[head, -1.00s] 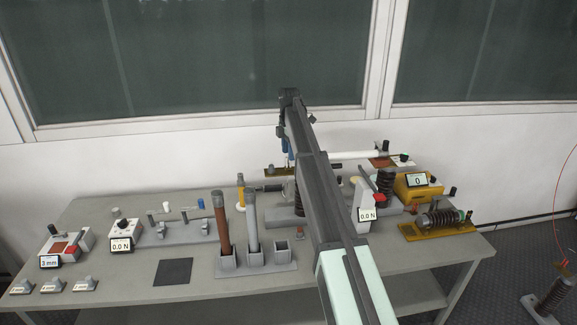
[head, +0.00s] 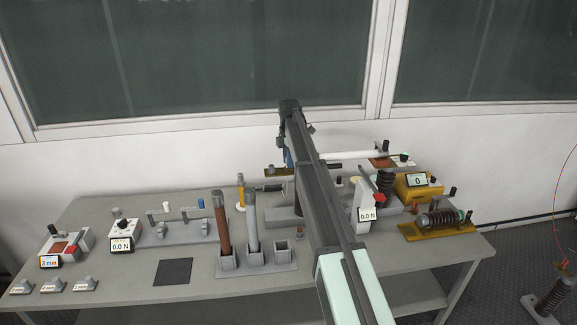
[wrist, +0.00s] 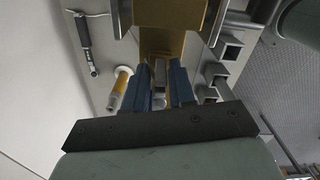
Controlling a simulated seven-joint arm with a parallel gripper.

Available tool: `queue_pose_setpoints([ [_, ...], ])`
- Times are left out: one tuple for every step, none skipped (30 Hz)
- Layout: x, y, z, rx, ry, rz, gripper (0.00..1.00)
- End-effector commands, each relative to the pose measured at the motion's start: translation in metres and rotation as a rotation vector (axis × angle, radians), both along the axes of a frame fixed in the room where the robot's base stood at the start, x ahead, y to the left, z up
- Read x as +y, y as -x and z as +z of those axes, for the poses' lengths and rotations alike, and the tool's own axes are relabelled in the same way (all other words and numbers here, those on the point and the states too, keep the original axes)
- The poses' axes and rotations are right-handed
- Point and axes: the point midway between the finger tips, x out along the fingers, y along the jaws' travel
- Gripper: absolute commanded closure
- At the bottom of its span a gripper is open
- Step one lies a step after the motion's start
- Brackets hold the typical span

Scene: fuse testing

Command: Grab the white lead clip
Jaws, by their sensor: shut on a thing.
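My gripper (wrist: 160,88) shows in the wrist view as two blue fingers shut on a small pale grey piece (wrist: 160,72), in front of a brass-coloured part (wrist: 170,12). I cannot tell for certain whether this piece is the white lead clip. In the head view my arm covers most of that spot, and only a bit of blue finger shows at its left edge. A small white-topped piece (head: 166,206) stands on the grey stand at the left of the bench, beside a blue-topped one (head: 200,203); whether either is a lead clip is unclear.
A brown tube (head: 221,228) and a grey tube (head: 252,226) stand in a socket rack in front. A yellow post (wrist: 120,85) and a black-handled tool (wrist: 82,35) are near my gripper. A white rod (head: 350,155) lies behind my arm. A bare dark mat (head: 174,271) lies front left.

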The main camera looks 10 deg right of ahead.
Motion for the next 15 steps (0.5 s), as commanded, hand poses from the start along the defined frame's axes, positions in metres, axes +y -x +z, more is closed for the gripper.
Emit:
queue_pose_setpoints([
  [0.0, 0.0, 0.0, 0.0, 0.0, 0.0, 0.88],
  [0.0, 0.0, 0.0, 0.0, 0.0, 0.0, 0.91],
  [0.0, 0.0, 0.0, 0.0, 0.0, 0.0, 0.94],
  [0.0, 0.0, 0.0, 0.0, 0.0, 0.0, 0.97],
  [0.0, 0.0, 0.0, 0.0, 0.0, 0.0, 1.0],
  [0.0, 0.0, 0.0001, 0.0, 0.0, 0.0, 1.0],
  [0.0, 0.0, 0.0001, 0.0, 0.0, 0.0, 1.0],
  [0.0, 0.0, 0.0002, 0.0, 0.0, 0.0, 1.0],
  [0.0, 0.0, 0.0002, 0.0, 0.0, 0.0, 1.0],
  [0.0, 0.0, 0.0002, 0.0, 0.0, 0.0, 1.0],
  [0.0, 0.0, 0.0002, 0.0, 0.0, 0.0, 1.0],
  [0.0, 0.0, 0.0002, 0.0, 0.0, 0.0, 1.0],
  [0.0, 0.0, 0.0005, 0.0, 0.0, 0.0, 1.0],
  [-0.0001, -0.0001, 0.0011, 0.0, 0.0, 0.0, 1.0],
  [0.0, -0.0002, 0.0026, 0.0, 0.0, 0.0, 1.0],
])
